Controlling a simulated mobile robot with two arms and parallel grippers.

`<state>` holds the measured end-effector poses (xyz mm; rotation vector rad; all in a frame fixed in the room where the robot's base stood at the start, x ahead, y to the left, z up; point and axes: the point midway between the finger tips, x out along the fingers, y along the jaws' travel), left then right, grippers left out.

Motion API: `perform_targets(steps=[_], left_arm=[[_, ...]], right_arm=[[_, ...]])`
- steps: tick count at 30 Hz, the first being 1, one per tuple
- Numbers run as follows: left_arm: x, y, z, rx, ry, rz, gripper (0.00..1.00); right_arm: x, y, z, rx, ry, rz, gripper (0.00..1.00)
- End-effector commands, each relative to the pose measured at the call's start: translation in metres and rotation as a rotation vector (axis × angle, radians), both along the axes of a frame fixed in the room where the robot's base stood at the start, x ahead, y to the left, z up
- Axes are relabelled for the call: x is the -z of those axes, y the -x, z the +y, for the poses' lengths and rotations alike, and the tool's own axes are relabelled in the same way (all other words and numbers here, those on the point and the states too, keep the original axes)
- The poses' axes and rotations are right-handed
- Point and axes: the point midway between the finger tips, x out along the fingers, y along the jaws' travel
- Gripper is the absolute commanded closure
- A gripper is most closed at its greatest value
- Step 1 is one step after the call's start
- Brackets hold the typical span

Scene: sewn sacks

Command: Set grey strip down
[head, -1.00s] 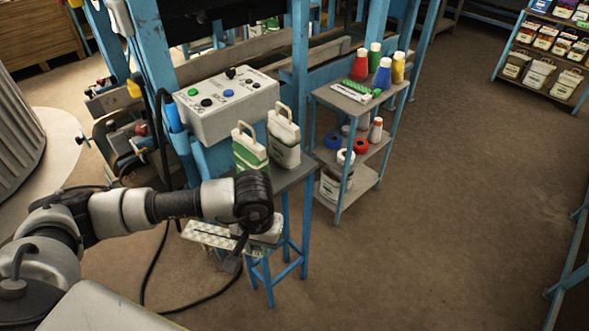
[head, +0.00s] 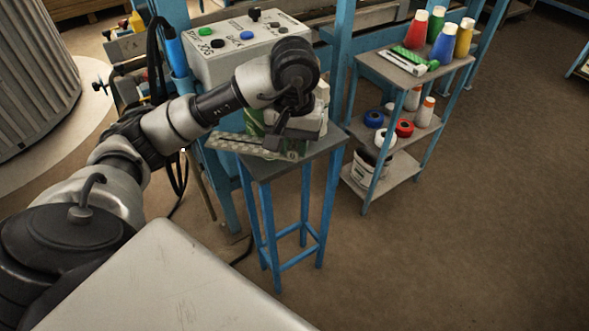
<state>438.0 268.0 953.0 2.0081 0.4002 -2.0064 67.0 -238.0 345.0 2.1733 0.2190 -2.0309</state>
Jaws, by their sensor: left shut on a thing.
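The grey strip (head: 238,144) is a long, pale, patterned piece lying roughly level over the small blue-legged stand (head: 290,169). Its left end sticks out past the stand's left edge. My left gripper (head: 285,145) is shut on the strip near its right end, above the stand's grey top. I cannot tell whether the strip touches the top. Green-and-white sacks stand on the stand behind my gripper; a green part (head: 255,121) and a pale part (head: 322,93) show, the rest hidden by my wrist. My right gripper is not in view.
A control box (head: 232,49) with buttons is just behind the stand. To the right, a shelf cart (head: 435,78) holds coloured thread cones, tape rolls and a white bucket (head: 372,168). The brown floor (head: 470,240) at the right is clear.

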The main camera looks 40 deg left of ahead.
Motion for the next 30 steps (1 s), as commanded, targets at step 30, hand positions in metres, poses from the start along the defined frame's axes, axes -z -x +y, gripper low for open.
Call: perform_targets(steps=[30], left_arm=[[0.077,0.0,0.0,0.001,-0.001,-0.002,0.7]], right_arm=[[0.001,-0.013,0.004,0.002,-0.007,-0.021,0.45]])
